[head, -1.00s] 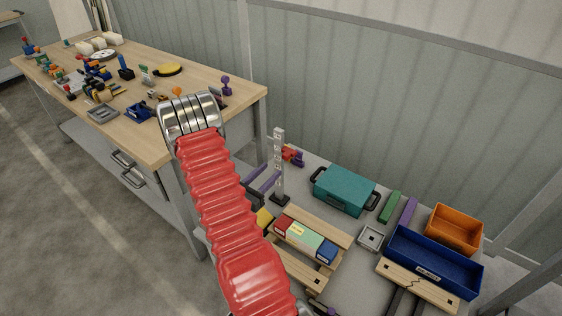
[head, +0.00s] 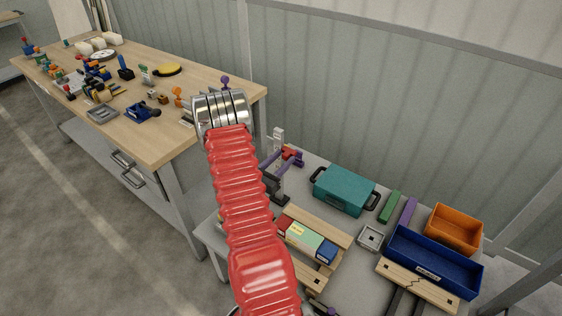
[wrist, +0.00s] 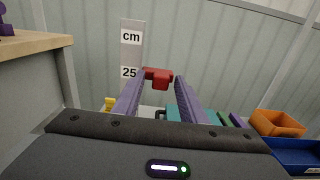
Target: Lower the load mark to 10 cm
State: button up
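A white scale post stands upright on the shelf-level bench; in the wrist view (wrist: 131,50) its face reads "cm" and "25", and in the head view (head: 279,137) its top shows past my arm. A small red block (wrist: 158,77), possibly the load mark, sits just right of the post in the wrist view; it also shows in the head view (head: 289,151). My gripper (wrist: 160,81) has two purple fingers, spread apart, with the red block between or just beyond their tips. I cannot make out firm contact on both sides. The lower scale numbers are hidden.
A teal case (head: 344,190) with dark handles stands right of the post. Further right are a blue bin (head: 433,273) and an orange bin (head: 455,228). A wooden rack (head: 342,236) with coloured blocks lies in front. A cluttered wooden workbench (head: 165,135) is at left.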

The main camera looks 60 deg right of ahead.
grip_shut()
dwell(0.4)
jog(key=shift+w, duration=0.1)
